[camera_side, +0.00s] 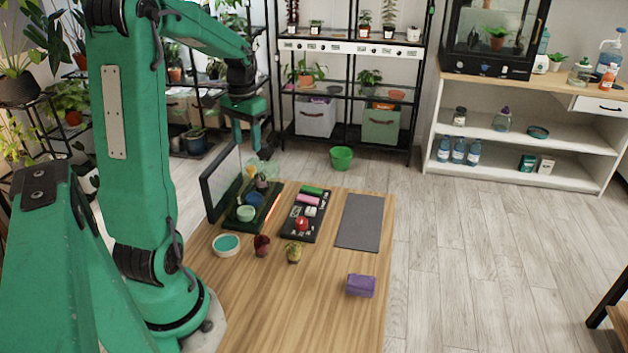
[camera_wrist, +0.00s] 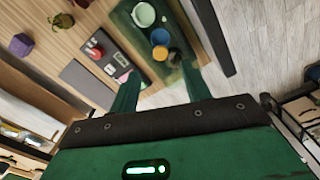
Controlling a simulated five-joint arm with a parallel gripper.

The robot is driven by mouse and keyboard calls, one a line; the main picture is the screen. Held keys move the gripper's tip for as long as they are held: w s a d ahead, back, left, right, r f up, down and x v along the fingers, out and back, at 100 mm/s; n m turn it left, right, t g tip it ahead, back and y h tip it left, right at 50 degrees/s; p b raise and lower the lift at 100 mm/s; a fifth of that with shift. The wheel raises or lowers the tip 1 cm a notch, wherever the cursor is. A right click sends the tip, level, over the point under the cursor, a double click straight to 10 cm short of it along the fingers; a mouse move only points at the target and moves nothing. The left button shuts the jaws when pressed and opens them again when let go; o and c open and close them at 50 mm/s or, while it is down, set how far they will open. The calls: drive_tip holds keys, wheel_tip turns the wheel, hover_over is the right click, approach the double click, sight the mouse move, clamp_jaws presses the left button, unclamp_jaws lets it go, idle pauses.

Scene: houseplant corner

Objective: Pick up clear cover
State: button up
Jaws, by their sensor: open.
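A faint, see-through shape that looks like the clear cover (camera_side: 265,168) is at the far end of the green tray (camera_side: 231,222) on the wooden table. Its outline is hard to make out. In the wrist view I cannot mark it out surely beside the amber round thing (camera_wrist: 160,53) and blue cup (camera_wrist: 160,37). My gripper (camera_side: 247,143) is open and empty, above the far end of the tray. In the wrist view, my gripper's fingers (camera_wrist: 158,72) are spread apart, with the tray's end between and beyond them.
A dark upright panel (camera_side: 218,183) stands along the tray's left side. A black tray (camera_side: 291,231) with small items and a grey mat (camera_side: 360,222) lie to the right. The table's near right is mostly clear.

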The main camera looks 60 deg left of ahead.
sight(249, 168)
drive_tip(key=shift+f, duration=1.3)
drive_tip(key=shift+f, duration=0.1)
drive_tip(key=shift+f, duration=2.45)
drive_tip(key=shift+c, duration=0.5)
clamp_jaws()
